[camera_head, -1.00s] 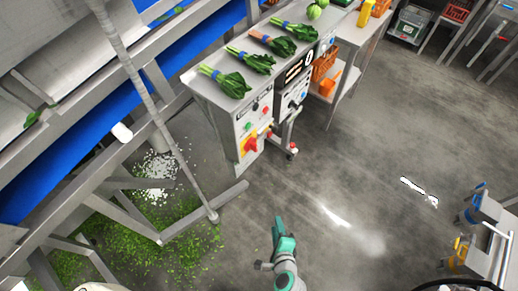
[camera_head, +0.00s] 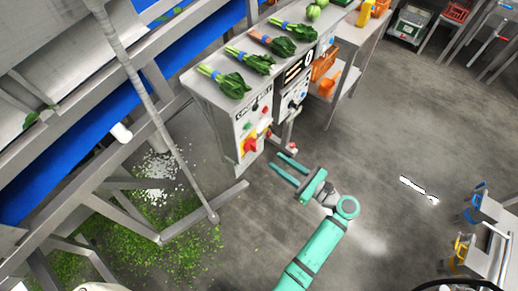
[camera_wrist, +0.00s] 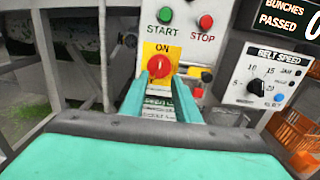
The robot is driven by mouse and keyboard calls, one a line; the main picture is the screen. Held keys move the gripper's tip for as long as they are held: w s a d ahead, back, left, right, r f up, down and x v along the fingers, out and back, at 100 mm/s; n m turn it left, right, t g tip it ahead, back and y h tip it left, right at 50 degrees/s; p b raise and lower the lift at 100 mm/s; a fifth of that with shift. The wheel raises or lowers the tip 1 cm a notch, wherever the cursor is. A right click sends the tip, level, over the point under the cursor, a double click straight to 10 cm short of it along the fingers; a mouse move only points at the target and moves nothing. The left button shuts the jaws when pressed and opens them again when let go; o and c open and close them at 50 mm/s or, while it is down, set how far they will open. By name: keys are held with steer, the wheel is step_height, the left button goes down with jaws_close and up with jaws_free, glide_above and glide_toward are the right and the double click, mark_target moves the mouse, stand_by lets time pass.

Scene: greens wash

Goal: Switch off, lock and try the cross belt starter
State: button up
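The cross belt starter (camera_head: 240,125) is a grey panel on the front of the bunch table. In the wrist view it has a green START button (camera_wrist: 165,15), a red STOP button (camera_wrist: 206,21) and a red rotary switch (camera_wrist: 160,66) on a yellow plate, with ON above it. A white label (camera_wrist: 158,102) below is partly hidden by my fingers. My gripper (camera_head: 275,161) is open and empty, pointing at the panel and apart from it. In the wrist view the switch appears between the fingertips. A small red and yellow item (camera_wrist: 207,76) sits right of the switch, too small to identify.
A belt-speed panel (camera_wrist: 266,80) and a dark counter display stand right of the starter. Leafy bunches (camera_head: 257,61) lie above. A leaning pole (camera_head: 165,135) and frame feet are at left. Orange crates (camera_head: 323,64) are beyond.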

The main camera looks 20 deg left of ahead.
mark_target(256, 148)
steer(key=x, duration=0.9)
steer(key=shift+a+f, duration=0.15)
steer(key=shift+a, duration=0.2)
jaws_close()
